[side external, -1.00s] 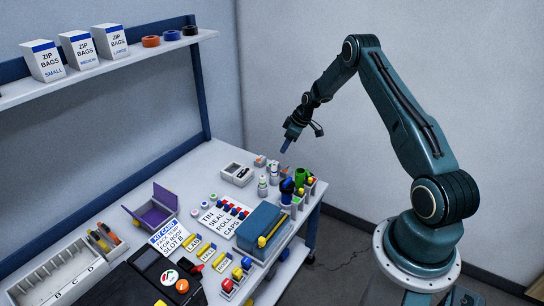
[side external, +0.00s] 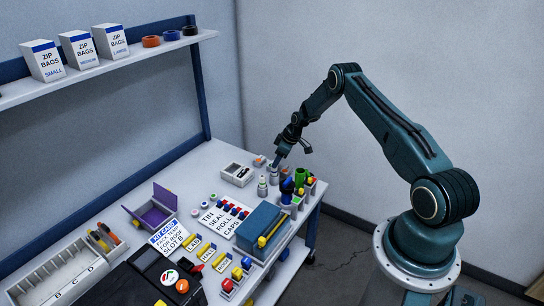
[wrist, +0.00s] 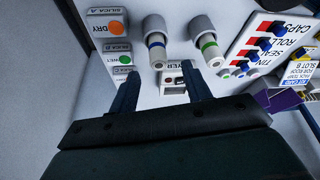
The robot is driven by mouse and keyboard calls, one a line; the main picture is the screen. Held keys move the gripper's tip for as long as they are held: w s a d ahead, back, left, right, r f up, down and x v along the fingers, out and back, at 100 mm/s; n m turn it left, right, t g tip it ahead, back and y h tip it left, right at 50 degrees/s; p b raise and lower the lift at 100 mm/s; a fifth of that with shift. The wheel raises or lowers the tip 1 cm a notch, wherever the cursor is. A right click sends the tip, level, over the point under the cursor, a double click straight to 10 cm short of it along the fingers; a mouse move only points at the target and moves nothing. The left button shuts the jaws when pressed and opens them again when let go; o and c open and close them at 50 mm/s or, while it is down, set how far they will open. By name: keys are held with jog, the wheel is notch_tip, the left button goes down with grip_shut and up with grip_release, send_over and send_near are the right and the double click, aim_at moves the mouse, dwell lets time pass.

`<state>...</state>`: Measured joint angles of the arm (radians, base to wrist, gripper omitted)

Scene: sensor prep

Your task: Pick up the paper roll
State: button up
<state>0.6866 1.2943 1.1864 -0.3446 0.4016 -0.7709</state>
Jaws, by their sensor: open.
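My gripper (side external: 276,163) is low over the far right part of the bench, pointing down. In the wrist view its two fingers (wrist: 160,72) are apart with nothing held. Two white cylinders in grey holders stand just beyond the fingertips: one with a blue band (wrist: 156,41) and one with a green band (wrist: 208,43). The blue-banded one is nearly in line with the gap between the fingers. I cannot tell for sure which object is the paper roll. A sign (wrist: 268,32) with the words tin, seal, roll and caps lies to the right.
Boxes marked dry (wrist: 108,26) and wet (wrist: 122,58) stand left of the cylinders. A white device (side external: 238,174) sits behind. Free bench lies at the back left.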

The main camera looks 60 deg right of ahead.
aim_at(274, 173)
jog(key=shift+x, duration=2.6)
jog(key=shift+d, duration=0.1)
jog(key=shift+c, duration=0.2)
jog(key=c, duration=1)
